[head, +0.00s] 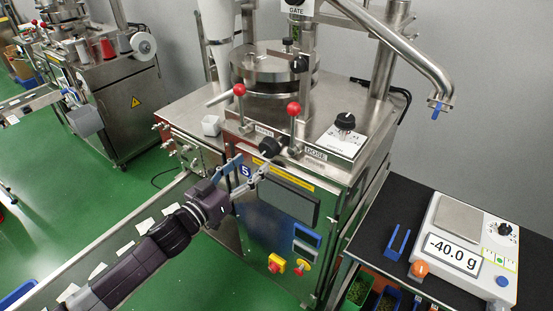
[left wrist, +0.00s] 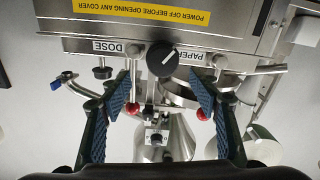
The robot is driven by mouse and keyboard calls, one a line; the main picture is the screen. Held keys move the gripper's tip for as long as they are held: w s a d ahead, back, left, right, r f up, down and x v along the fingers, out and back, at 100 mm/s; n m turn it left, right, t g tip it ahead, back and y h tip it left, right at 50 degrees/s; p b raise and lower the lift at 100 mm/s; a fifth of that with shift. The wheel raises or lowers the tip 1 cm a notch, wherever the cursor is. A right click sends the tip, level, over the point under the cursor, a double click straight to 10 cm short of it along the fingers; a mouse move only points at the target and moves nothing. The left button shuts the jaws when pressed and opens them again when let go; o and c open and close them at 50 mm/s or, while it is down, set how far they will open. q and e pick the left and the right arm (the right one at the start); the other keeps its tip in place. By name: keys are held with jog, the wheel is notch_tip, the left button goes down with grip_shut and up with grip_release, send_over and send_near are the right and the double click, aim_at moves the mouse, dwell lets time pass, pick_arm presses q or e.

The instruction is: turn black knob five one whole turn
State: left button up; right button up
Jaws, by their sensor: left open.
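A black knob (head: 270,147) sits on the upper front edge of the steel machine, above a blue label with a 5 (head: 245,170). In the left wrist view, which is upside down, the knob (left wrist: 161,59) shows a white pointer line and lies between the PAPER and DOSE labels. My left gripper (head: 253,162) is open and empty in front of the machine, just short of the knob. In the left wrist view its blue-padded fingers (left wrist: 161,80) stand to either side of the knob's line, apart from it. My right gripper is not in view.
Two red-topped levers (head: 240,90) (head: 294,108) rise close behind the knob. Another black knob (head: 345,121) sits on a white panel on the machine top. A scale (head: 461,205) reading -40.0 g stands on the black table at right.

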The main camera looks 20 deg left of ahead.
aim_at(265, 151)
pick_arm(q)
jog(key=w+p, duration=0.1)
jog(key=w, duration=0.2)
jog(key=shift+w+d, duration=0.1)
jog(key=shift+w, duration=0.15)
jog(key=x, duration=0.3)
jog(key=shift+d+p, duration=0.3)
jog(key=shift+p, duration=0.1)
jog(key=shift+w+d+f, duration=0.1)
jog(key=shift+w+d, duration=0.05)
jog(key=shift+w, duration=0.3)
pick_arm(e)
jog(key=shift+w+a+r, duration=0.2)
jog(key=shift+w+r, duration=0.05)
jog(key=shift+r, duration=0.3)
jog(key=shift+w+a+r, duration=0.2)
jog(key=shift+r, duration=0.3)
pick_arm(q)
jog(key=c, duration=1.2)
jog(key=shift+o, duration=0.2)
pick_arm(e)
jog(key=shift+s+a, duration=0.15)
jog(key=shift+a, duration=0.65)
